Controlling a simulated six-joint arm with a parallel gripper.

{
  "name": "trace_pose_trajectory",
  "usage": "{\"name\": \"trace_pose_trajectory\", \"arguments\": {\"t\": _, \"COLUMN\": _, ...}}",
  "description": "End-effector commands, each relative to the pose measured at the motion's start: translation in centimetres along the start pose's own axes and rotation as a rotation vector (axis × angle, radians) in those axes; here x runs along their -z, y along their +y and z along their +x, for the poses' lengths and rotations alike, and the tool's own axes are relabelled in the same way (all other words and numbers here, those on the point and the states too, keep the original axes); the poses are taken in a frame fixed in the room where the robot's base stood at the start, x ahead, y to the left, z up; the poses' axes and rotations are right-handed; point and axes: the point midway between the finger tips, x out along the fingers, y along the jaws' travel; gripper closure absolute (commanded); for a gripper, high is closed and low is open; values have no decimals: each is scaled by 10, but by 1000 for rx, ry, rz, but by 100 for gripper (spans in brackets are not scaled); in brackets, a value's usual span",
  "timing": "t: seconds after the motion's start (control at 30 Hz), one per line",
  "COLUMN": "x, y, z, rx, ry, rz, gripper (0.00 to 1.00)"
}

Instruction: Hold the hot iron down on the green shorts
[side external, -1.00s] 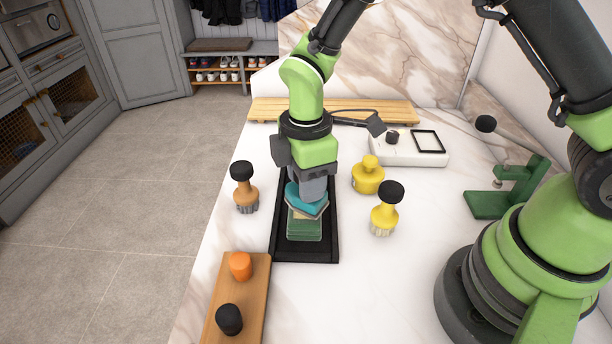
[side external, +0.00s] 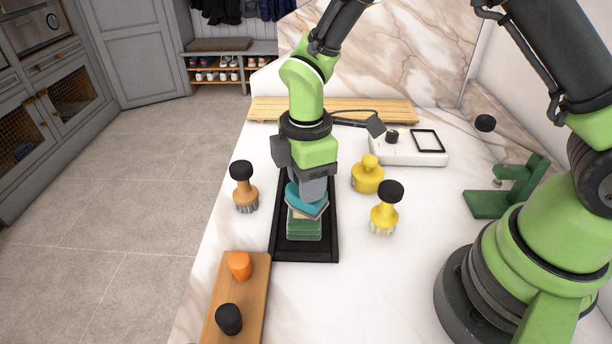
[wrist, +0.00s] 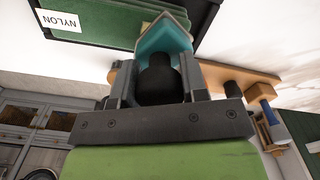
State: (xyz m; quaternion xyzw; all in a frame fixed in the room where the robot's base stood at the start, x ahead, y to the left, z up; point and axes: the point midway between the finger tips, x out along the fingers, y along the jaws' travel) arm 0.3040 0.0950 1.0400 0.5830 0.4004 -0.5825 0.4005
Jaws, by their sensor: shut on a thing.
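The green shorts (side external: 304,230) are a folded stack lying in a black tray (side external: 305,254). They also show in the wrist view (wrist: 95,12), with a white label reading NYLON. The iron (side external: 306,204) has a teal body, a pale lower plate and a black knob handle, seen in the wrist view (wrist: 158,82). My gripper (side external: 309,182) is shut on that handle, with one finger on each side of it. The iron is over the far part of the shorts and looks low against them. My gripper hides part of it, and I cannot tell for certain whether the plate presses the cloth.
Two brushes (side external: 244,190) (side external: 385,210) and a yellow knobbed piece (side external: 368,175) flank the tray. A wooden board (side external: 247,298) with orange and black knobs lies in front. A white device (side external: 405,150), a wooden slatted rack (side external: 270,108) and a green lever press (side external: 505,190) stand farther off.

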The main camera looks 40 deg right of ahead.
Motion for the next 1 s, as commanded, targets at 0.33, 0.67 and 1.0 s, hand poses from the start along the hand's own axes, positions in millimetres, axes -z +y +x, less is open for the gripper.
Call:
{"name": "trace_pose_trajectory", "arguments": {"t": 0.33, "x": 0, "y": 0, "z": 0, "rx": -1, "ry": 1, "rz": 0, "gripper": 94}}
{"name": "trace_pose_trajectory", "arguments": {"t": 0.67, "x": 0, "y": 0, "z": 3, "rx": 0, "ry": 0, "rz": 0, "gripper": 94}}
{"name": "trace_pose_trajectory", "arguments": {"t": 1.0, "x": 0, "y": 0, "z": 5, "rx": -1, "ry": 1, "rz": 0, "gripper": 94}}
